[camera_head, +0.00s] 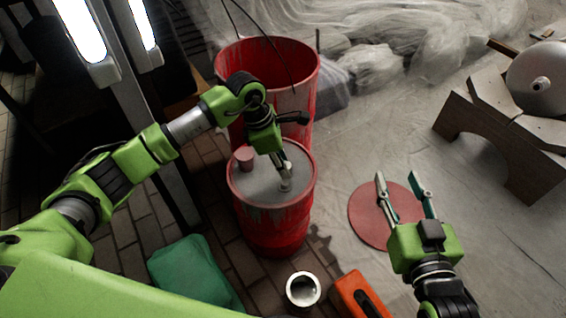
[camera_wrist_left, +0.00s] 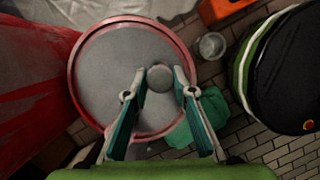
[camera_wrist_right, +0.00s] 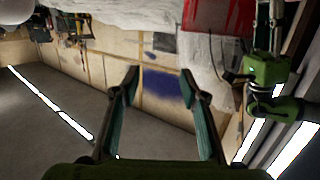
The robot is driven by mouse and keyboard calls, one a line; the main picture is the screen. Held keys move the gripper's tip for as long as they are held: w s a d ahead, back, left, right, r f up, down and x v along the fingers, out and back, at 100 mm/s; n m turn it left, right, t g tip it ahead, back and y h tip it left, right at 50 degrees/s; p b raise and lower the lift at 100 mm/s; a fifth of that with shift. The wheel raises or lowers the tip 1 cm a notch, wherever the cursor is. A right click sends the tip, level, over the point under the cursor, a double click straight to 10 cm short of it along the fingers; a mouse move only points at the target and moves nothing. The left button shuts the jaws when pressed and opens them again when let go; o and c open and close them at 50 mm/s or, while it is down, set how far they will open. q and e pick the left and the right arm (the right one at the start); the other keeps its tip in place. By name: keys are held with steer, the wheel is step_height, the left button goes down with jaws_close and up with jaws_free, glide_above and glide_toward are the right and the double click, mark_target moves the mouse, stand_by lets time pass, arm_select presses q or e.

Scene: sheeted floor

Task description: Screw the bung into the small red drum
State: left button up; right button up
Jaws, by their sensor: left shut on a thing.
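The small red drum (camera_head: 272,236) stands upright with a grey top (camera_head: 256,181) and a red rim. It also shows in the left wrist view (camera_wrist_left: 100,70). My left gripper (camera_head: 285,183) points down at the drum top, near its front right edge. It is shut on the grey round bung (camera_wrist_left: 160,78), which sits between the fingertips. The fingers hide the drum's opening, and I cannot tell whether the bung is in it. My right gripper (camera_head: 405,183) is open and empty, to the right of the drum. It also shows open in the right wrist view (camera_wrist_right: 165,80).
A small red cup-like piece (camera_head: 244,158) stands on the drum top's left side. A larger open red drum (camera_head: 305,100) stands behind. A green bundle (camera_head: 192,272), a metal cup (camera_head: 303,289) and an orange case (camera_head: 359,296) lie in front. A red disc (camera_head: 365,218) lies at right.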

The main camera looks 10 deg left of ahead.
mark_target(283, 183)
arm_select(q)
steer(key=shift+f+b, duration=0.55)
steer(key=shift+f, duration=0.4)
steer(key=shift+f+b, duration=0.7)
steer(key=shift+f, duration=0.45)
arm_select(e)
step_height(283, 183, up, 15)
steer(key=s+a+t+y, duration=0.1)
steer(key=s+t+y, duration=0.1)
steer(key=t, duration=0.5)
steer(key=shift+s+f+t+y, duration=0.2)
steer(key=shift+s+t+y, duration=0.2)
arm_select(q)
steer(key=shift+f, duration=0.15)
arm_select(e)
steer(key=shift+s+a+r, duration=0.1)
steer(key=shift+s+r, duration=0.05)
arm_select(q)
steer(key=shift+f+b, duration=0.25)
steer(key=shift+b, duration=0.2)
arm_select(e)
steer(key=shift+s+r+t+y, duration=0.2)
steer(key=shift+s+r+t, duration=0.15)
steer(key=shift+r, duration=0.2)
steer(key=shift+s+r+t+y, duration=0.2)
steer(key=shift+s+r+t, duration=0.15)
steer(key=shift+r, duration=0.15)
steer(key=shift+f, duration=0.15)
